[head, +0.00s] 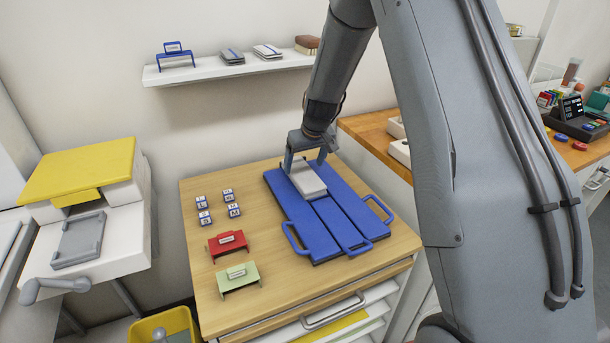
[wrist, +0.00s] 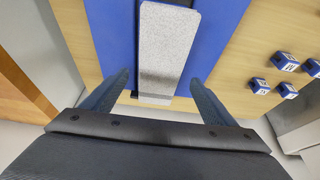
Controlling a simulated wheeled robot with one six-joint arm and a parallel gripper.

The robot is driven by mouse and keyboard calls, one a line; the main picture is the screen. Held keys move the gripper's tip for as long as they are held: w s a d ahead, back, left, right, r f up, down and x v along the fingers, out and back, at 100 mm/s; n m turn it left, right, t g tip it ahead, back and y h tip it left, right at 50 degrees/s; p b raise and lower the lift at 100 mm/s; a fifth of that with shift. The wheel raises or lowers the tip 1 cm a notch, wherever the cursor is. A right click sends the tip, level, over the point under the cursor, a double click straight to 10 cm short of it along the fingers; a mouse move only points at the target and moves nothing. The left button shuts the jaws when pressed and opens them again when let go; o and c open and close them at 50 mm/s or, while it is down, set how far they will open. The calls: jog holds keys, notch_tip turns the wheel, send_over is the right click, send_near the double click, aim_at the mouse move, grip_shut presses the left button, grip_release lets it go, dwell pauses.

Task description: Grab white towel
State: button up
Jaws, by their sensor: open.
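The white towel (head: 309,183) looks like a flat, folded, pale grey-white strip. It lies on the blue folding board (head: 350,205) on the wooden table. In the wrist view the towel (wrist: 166,45) shows a speckled surface, with the blue board (wrist: 218,30) on both sides. My gripper (head: 305,163) is over the towel's far end. In the wrist view its two fingers are apart, one on each side of the towel, and nothing is clamped between them. I cannot tell how far the fingertips are above the board.
Several blue-and-white size cubes (head: 228,195), a red holder (head: 228,243) and a green holder (head: 238,278) stand left of the board. A yellow-topped machine (head: 80,170) stands at the far left. A wall shelf (head: 225,68) holds small items. The board has blue handles (head: 292,237).

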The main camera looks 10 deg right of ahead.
aim_at(303, 172)
jog(key=shift+p+x, duration=0.7)
jog(key=shift+x, duration=1.4)
jog(key=shift+s+d, duration=0.1)
jog(key=c, duration=1.1)
jog(key=shift+c, duration=0.2)
